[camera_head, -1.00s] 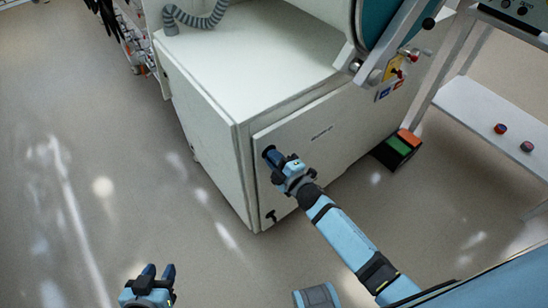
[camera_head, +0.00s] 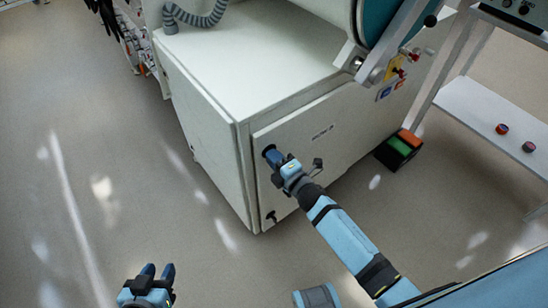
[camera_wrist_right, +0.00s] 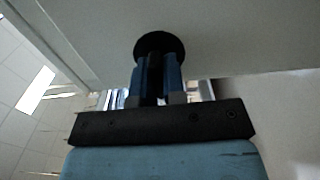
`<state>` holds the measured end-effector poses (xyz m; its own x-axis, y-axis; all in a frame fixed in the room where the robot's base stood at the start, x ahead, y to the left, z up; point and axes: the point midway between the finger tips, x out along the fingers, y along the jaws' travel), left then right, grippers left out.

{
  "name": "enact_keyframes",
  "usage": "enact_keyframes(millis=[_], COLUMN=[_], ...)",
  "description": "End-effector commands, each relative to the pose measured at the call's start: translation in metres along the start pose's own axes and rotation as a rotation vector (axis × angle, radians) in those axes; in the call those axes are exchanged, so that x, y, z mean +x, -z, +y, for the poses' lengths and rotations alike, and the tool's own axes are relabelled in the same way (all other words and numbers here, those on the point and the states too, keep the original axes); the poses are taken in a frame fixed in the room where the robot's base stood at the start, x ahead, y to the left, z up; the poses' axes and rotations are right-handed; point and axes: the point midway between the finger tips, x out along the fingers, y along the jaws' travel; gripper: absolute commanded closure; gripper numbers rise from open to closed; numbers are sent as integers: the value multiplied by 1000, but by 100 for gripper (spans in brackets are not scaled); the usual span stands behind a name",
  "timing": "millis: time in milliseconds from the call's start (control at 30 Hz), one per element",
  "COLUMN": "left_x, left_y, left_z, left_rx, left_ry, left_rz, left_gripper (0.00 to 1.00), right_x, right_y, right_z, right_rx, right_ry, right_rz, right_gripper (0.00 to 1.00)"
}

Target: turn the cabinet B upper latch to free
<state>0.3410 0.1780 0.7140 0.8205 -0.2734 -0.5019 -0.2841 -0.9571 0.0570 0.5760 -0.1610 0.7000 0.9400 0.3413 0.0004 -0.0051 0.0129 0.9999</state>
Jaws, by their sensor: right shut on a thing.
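The white cabinet door (camera_head: 345,129) carries a small label near its top. My right gripper (camera_head: 271,156) is at the door's upper left corner, shut on the upper latch. In the right wrist view the latch's round black base (camera_wrist_right: 160,44) lies flat against the door, and my right gripper's blue fingers (camera_wrist_right: 159,75) reach up to it. The latch's handle is hidden between the fingers, so its angle cannot be told. A black lower latch (camera_head: 271,216) sits near the door's lower left corner. My left gripper (camera_head: 158,270) is open and empty above the floor.
A green and orange box (camera_head: 399,146) stands on the floor right of the cabinet. A white shelf (camera_head: 490,125) with two small round pieces is at the right. A grey hose (camera_head: 196,18) lies on the cabinet top.

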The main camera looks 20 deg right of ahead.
Motion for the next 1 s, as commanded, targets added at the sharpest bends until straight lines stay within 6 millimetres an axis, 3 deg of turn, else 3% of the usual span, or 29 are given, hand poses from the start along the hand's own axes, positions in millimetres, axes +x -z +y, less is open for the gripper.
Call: enact_keyframes(millis=[200,233,333,733,1000], left_x=[0,0,0,-1,-2], left_y=[0,0,0,1,3], left_z=[0,0,0,0,-1], left_rx=[1,1,1,1,4], left_ry=[0,0,0,1,3], left_rz=[0,0,1,1,-3], left_gripper=[62,62,62,62,62], right_x=[0,0,0,-9,-65], right_y=[0,0,0,0,0], right_z=[0,0,0,-1,-1], right_rx=[-4,-4,-3,-1,-2], right_ry=[1,1,1,2,5], right_rz=[1,1,1,0,0], right_gripper=[100,87,64,64,64])
